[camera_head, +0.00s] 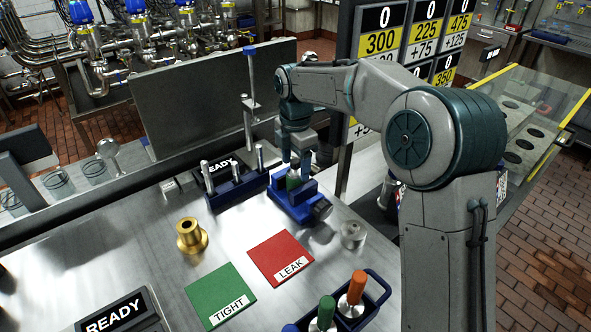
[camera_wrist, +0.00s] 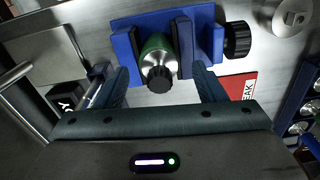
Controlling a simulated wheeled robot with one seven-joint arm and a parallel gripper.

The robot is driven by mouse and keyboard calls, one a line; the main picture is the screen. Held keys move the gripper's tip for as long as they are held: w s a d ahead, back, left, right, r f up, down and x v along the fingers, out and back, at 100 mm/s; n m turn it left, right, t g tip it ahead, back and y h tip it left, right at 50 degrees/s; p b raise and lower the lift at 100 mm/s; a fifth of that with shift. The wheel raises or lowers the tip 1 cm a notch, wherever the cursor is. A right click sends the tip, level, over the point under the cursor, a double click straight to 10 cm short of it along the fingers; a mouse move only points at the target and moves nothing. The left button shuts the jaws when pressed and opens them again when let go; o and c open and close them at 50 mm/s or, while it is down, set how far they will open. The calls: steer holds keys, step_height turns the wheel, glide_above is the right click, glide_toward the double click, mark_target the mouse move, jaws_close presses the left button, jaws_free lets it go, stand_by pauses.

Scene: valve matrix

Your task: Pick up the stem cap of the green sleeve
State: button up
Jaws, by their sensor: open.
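The green sleeve (camera_wrist: 154,43) is clamped between the dark jaws of a blue vise (camera_wrist: 205,18). A silver metal section and a black ribbed cap (camera_wrist: 160,79) are at its near end in the wrist view. In the head view the blue vise (camera_head: 291,211) stands on the steel bench, and a bit of the green sleeve (camera_head: 292,182) shows under my gripper (camera_head: 299,165). In the wrist view my gripper (camera_wrist: 160,72) is open, with one finger on each side of the cap. Gaps show between the fingers and the cap, and nothing is held.
A blue rack (camera_head: 237,187) with metal pins stands left of the vise. A brass fitting (camera_head: 191,236), a green TIGHT mat (camera_head: 220,294), a red LEAK mat (camera_head: 281,257) and a silver cylinder (camera_head: 353,235) are nearby. A blue tool caddy (camera_head: 372,304) is at the front.

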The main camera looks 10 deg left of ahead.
steer(key=shift+f, duration=0.3)
steer(key=c, duration=1.1)
steer(key=shift+r, duration=0.15)
